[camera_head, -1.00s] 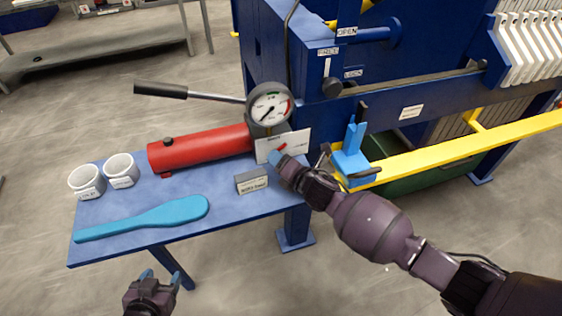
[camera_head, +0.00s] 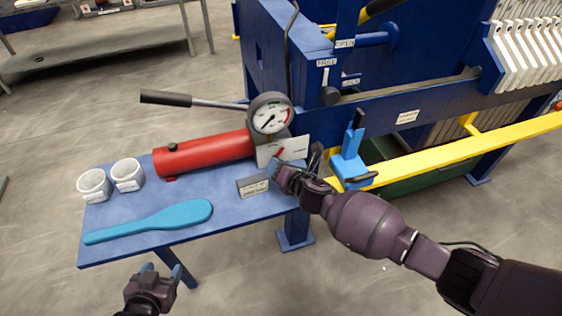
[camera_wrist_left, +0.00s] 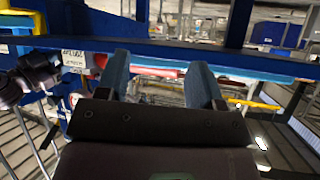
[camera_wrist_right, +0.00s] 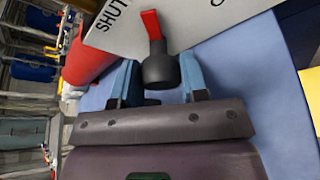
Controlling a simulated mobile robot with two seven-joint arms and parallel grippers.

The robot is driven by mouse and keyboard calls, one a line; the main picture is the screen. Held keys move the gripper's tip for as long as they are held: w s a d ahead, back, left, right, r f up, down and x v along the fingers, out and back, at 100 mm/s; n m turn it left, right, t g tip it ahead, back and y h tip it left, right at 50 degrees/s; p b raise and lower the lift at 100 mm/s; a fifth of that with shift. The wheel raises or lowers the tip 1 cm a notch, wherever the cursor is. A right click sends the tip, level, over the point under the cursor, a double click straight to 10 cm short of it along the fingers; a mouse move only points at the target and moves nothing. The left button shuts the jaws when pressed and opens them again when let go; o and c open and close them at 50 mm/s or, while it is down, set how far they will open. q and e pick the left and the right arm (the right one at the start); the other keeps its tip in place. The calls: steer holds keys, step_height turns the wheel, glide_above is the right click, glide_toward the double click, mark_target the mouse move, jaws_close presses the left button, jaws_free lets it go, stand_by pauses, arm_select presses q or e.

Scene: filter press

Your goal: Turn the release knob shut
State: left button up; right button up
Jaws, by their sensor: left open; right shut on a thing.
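The release knob (camera_wrist_right: 158,72) is a dark round knob with a red pointer (camera_wrist_right: 151,25), standing in front of a white plate (camera_wrist_right: 190,22) marked SHUT on the left and a partly cut-off "O" word on the right. In the right wrist view the pointer aims up, between the two words. My right gripper (camera_wrist_right: 159,64) is shut on the knob, one blue finger on each side. In the head view the right gripper (camera_head: 277,166) hides most of the knob below the plate (camera_head: 295,147). My left gripper (camera_head: 162,270) is open and empty in front of the blue table.
The blue table (camera_head: 235,210) holds a red cylinder (camera_head: 205,152) with a gauge (camera_head: 270,113) and lever (camera_head: 190,100), a small labelled block (camera_head: 252,188), a blue paddle (camera_head: 160,220) and two white cups (camera_head: 95,184). A blue clamp (camera_head: 351,165) on a yellow bar stands right of the gripper.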

steer(key=shift+r+n+h+p, duration=0.2)
steer(key=shift+n+h+p, duration=0.1)
steer(key=shift+n+p, duration=0.1)
steer(key=shift+a+n+h+p, duration=0.1)
steer(key=shift+n+h+p, duration=0.3)
steer(key=shift+n+p, duration=0.25)
steer(key=shift+f+n+h+p, duration=0.15)
steer(key=shift+n+h+p, duration=0.25)
steer(key=shift+n+h, duration=0.25)
arm_select(q)
steer(key=shift+s+a+r+g, duration=0.1)
steer(key=shift+s+r+g, duration=0.2)
steer(key=shift+s+r, duration=0.45)
arm_select(e)
steer(key=shift+n+t+h, duration=0.35)
steer(key=shift+n+t, duration=0.05)
steer(key=shift+n, duration=0.3)
steer(key=o, duration=0.6)
steer(key=shift+o, duration=0.2)
steer(key=shift+s, duration=0.1)
